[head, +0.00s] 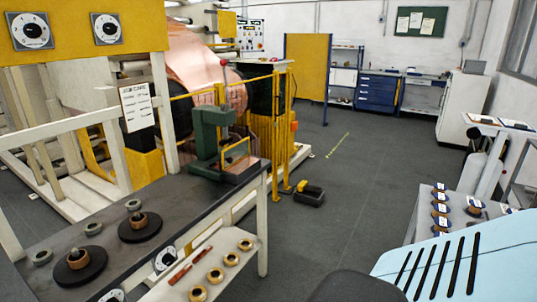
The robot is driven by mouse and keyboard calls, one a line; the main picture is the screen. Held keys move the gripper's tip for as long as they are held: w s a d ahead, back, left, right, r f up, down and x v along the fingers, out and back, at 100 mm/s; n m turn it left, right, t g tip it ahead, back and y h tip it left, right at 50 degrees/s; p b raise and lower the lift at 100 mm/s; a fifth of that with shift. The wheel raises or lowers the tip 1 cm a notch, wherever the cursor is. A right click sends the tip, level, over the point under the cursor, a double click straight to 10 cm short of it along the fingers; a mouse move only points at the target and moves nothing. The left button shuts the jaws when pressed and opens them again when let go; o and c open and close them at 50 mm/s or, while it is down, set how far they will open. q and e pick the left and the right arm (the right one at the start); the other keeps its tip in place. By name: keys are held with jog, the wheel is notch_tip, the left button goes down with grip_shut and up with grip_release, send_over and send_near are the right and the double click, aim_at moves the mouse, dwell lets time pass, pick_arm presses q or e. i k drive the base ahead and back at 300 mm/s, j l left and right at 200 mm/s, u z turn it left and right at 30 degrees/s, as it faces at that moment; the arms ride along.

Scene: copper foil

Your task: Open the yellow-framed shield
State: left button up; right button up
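The yellow-framed shield (236,154) is a small frame with a see-through pane. It stands roughly upright at the front of a green bench press (207,135). Neither of my grippers is in view.
Copper-coloured rings on dark discs (140,222) lie on the workbench, with more rings on the lower shelf (212,262). Yellow guard rails (280,130) stand behind the press. A yellow-and-black foot pedal (309,192) lies on the floor. Open grey floor (350,190) extends to the right.

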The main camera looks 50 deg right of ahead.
aim_at(230, 160)
jog(key=z, duration=1.35)
jog(key=i+l, duration=0.1)
jog(key=i, duration=1.7)
jog(key=l+z, duration=0.05)
jog(key=l, duration=0.05)
